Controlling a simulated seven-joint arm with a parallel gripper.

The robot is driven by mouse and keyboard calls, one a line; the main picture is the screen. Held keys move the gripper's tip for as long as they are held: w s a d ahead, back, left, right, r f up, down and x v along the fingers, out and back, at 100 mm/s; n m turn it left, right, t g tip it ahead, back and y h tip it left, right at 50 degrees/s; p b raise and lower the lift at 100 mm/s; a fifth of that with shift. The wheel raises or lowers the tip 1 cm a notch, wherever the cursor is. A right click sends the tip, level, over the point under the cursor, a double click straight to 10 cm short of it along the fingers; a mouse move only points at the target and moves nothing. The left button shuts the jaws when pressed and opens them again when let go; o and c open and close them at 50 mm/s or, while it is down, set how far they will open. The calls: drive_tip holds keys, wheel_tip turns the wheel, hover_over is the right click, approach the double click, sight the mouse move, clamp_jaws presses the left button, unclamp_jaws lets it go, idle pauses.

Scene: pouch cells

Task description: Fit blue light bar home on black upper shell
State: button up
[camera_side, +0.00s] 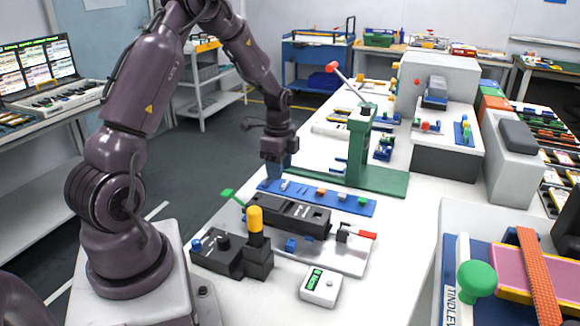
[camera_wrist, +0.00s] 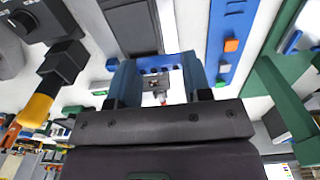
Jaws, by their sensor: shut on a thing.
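My gripper (camera_side: 276,177) points down near the left end of the blue parts strip, behind the black upper shell, in the side view. In the wrist view its two blue-grey fingers (camera_wrist: 160,84) are closed on a small blue piece, which looks like the blue light bar (camera_wrist: 153,70). The bar is largely hidden in the side view. The black upper shell (camera_side: 290,215) lies on a grey plate in front of the gripper. In the wrist view the shell (camera_wrist: 130,28) is at the top, beyond the fingers. I see a gap between bar and shell in the wrist view.
The blue parts strip (camera_side: 335,201) holds small coloured pieces. A green press (camera_side: 362,145) stands behind it. A black block with a yellow-topped handle (camera_side: 255,222) and a small white meter (camera_side: 321,286) stand in front. A red-handled clamp (camera_side: 357,233) is right of the shell.

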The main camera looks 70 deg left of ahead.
approach(290, 201)
drive_tip(key=s+d, duration=0.1)
drive_tip(key=d, duration=0.2)
drive_tip(key=shift+a+f, duration=0.1)
drive_tip(key=shift+f, duration=0.1)
drive_tip(key=shift+f, duration=2.9)
drive_tip(key=shift+f, duration=0.5)
drive_tip(key=shift+r, duration=0.2)
drive_tip(key=shift+f, duration=0.45)
idle(1.4)
drive_tip(key=shift+r, duration=0.2)
drive_tip(key=shift+r, duration=0.25)
